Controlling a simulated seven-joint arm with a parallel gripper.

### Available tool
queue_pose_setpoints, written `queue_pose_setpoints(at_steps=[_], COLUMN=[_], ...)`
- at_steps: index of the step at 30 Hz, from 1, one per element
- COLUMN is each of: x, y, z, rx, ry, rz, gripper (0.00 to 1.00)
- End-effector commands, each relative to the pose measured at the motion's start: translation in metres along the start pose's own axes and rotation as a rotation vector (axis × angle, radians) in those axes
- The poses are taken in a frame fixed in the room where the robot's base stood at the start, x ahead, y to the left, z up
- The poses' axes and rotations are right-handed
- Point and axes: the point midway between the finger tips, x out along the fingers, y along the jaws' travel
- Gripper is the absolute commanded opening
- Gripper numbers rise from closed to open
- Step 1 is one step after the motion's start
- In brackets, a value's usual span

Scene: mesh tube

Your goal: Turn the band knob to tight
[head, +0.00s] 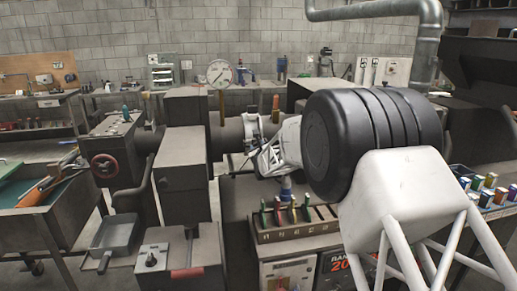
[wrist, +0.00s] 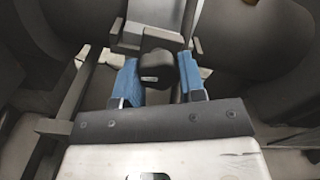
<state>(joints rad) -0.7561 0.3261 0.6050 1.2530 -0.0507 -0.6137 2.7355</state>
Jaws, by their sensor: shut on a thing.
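The band knob (wrist: 155,67) is a dark, rounded block in the wrist view, between the two blue fingers of my gripper (wrist: 160,82). The fingers are shut on it, one on each side. A grey bracket shows just beyond the knob. In the head view, my gripper (head: 256,154) reaches left to the pale band (head: 252,132) around the dark horizontal tube (head: 226,136). The knob itself is too small and too covered by my gripper to make out there. I cannot read any tight or loose marking.
A rack (head: 295,222) of coloured-handled tools stands below my gripper. A round dial gauge (head: 219,73) stands behind the tube. A dark block-shaped machine housing (head: 182,175) is left of the band. A small box with a dial (head: 152,258) sits lower left.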

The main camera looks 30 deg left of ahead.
Motion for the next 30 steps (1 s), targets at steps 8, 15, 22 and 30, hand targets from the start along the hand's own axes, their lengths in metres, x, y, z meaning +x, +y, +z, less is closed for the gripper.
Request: queue_pose_setpoints(at_steps=[8, 15, 22, 30], x=[0.0, 0.0, 0.0, 0.0], y=[0.0008, 0.0009, 0.0009, 0.0009], z=[0.0003, 0.0004, 0.0005, 0.0004], rx=[0.151, 0.199, 0.202, 0.202], ry=[0.0, -0.001, -0.001, 0.0], rz=[0.0, 0.0, 0.0, 0.0], gripper=[0.13, 0.13, 0.13, 0.58])
